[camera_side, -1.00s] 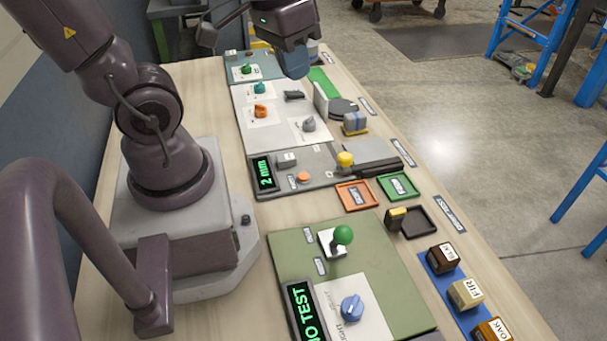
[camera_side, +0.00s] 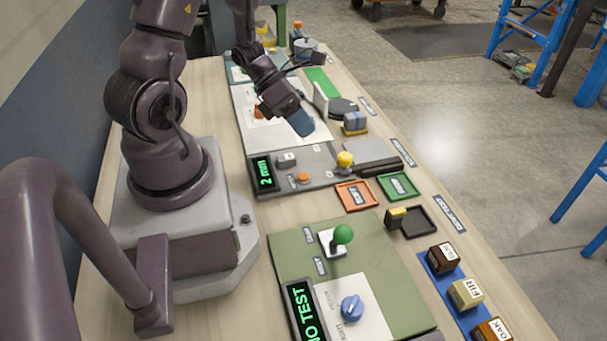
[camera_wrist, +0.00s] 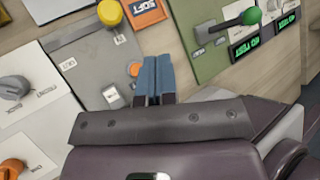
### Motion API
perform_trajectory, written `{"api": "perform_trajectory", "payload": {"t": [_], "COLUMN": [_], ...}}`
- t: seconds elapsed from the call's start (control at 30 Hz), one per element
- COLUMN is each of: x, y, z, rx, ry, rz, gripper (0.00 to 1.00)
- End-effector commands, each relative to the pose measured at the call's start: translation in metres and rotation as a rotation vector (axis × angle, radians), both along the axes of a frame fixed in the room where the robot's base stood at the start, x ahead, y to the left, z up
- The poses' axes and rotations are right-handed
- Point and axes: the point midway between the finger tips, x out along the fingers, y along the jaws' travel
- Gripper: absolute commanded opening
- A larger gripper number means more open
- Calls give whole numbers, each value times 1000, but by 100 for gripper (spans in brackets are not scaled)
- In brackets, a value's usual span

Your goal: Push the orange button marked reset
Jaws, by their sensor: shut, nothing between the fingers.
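The orange button (camera_side: 303,177) is a small round cap on the grey panel (camera_side: 322,162), beside a small label too small to read here. In the wrist view the orange button (camera_wrist: 134,69) shows just left of the fingertips, partly hidden by them. My gripper (camera_side: 303,128) has blue fingers that are shut and empty. It is above the panels, up and behind the button in the side view, and apart from it. In the wrist view the fingertips (camera_wrist: 156,61) point toward the grey panel's edge.
A yellow knob (camera_side: 345,158) stands on the grey panel near the button, with a grey switch block (camera_side: 286,159) and a 2 mm display (camera_side: 263,173). Orange (camera_side: 357,195) and green (camera_side: 398,186) trays lie to the right. A green knob (camera_side: 343,234) stands on the nearer panel.

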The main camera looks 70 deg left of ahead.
Motion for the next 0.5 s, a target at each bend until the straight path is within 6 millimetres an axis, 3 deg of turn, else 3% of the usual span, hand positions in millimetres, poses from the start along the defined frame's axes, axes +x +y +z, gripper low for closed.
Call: {"api": "perform_trajectory", "payload": {"t": [0.5], "x": [2], "y": [-1], "z": [0], "rx": [-33], "ry": [31], "rz": [51], "gripper": [0]}}
